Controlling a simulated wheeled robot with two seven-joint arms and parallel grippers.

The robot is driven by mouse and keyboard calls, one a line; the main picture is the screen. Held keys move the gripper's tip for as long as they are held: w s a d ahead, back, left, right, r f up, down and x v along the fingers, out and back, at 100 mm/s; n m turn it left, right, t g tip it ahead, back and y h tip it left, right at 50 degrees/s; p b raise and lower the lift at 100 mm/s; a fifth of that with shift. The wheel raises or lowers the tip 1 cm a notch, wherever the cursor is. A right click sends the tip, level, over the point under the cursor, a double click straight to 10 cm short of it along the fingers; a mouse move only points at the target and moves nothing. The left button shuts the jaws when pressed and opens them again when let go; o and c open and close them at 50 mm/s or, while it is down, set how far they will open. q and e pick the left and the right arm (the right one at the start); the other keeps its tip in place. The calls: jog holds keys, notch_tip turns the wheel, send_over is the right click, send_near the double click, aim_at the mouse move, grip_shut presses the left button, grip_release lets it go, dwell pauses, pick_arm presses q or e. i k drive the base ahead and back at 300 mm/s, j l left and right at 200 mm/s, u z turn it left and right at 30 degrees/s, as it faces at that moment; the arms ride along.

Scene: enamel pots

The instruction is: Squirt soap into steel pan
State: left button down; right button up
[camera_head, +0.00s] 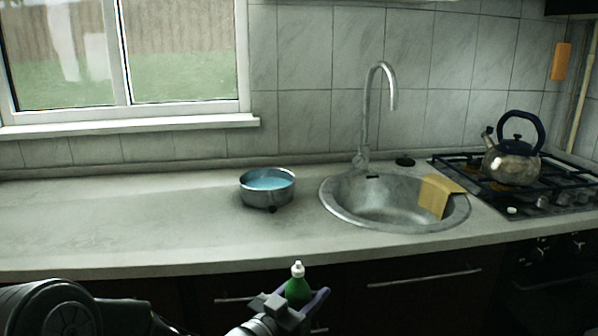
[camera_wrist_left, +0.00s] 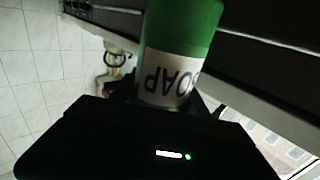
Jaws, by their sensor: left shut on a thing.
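The steel pan (camera_head: 267,190) stands on the counter left of the sink, with light blue liquid inside and a short dark handle toward the front. My left gripper (camera_head: 292,304) is shut on the green soap bottle (camera_head: 298,288), in front of and below the counter edge. The bottle is upright with its white nozzle up, apart from the pan. In the left wrist view the bottle (camera_wrist_left: 180,32) fills the upper middle, its white SOAP label upside down in the picture. My right gripper is in neither view.
The round sink (camera_head: 345,212) with its tall tap (camera_head: 366,115) is right of the pan. A yellow cloth (camera_head: 437,193) hangs over the sink rim. A kettle (camera_head: 513,160) stands on the gas hob (camera_head: 470,172). The counter left of the pan (camera_head: 120,220) is clear.

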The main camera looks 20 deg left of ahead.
aim_at(269, 194)
jog(key=k+j+z, duration=0.1)
jog(key=j, duration=0.3)
jog(key=k+j, duration=0.1)
jog(key=j, duration=0.3)
jog(key=k+j+z, duration=0.15)
jog(key=j, duration=0.3)
jog(key=k+j, duration=0.1)
jog(key=j, duration=0.3)
jog(key=z, duration=0.05)
